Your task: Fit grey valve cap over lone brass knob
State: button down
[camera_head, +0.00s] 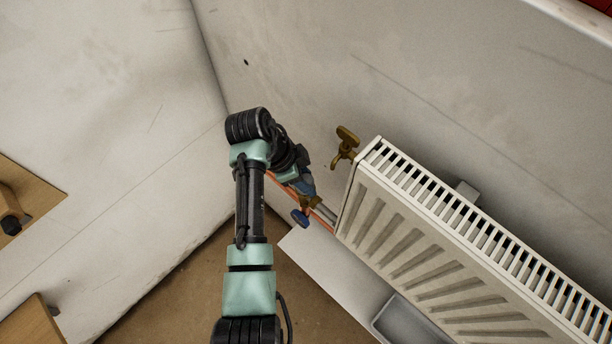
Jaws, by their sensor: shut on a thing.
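My gripper (308,194) is low at the left end of the radiator, with its fingers small and partly hidden by my wrist. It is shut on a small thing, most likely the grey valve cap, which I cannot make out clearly. Brass (314,202) shows right at the fingertips, with a blue handle (300,217) just below. I cannot tell whether the held thing touches this brass. Another brass fitting (346,140) with a wing-like top stands by the radiator's upper left corner, apart from my gripper. I cannot tell which brass part is the lone knob.
The white radiator (400,230) fills the right side, close to the wall. Pipes (324,213) run at its lower left end. A grey tray (396,322) lies below it. Wooden furniture (28,198) stands at the far left. The brown floor (190,290) left of my arm is clear.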

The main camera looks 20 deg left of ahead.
jog(key=shift+f, duration=0.3)
dwell(0.4)
grip_release()
dwell(0.6)
jog(key=shift+r, duration=0.1)
jog(key=shift+r+p, duration=2.1)
jog(key=shift+r, duration=0.25)
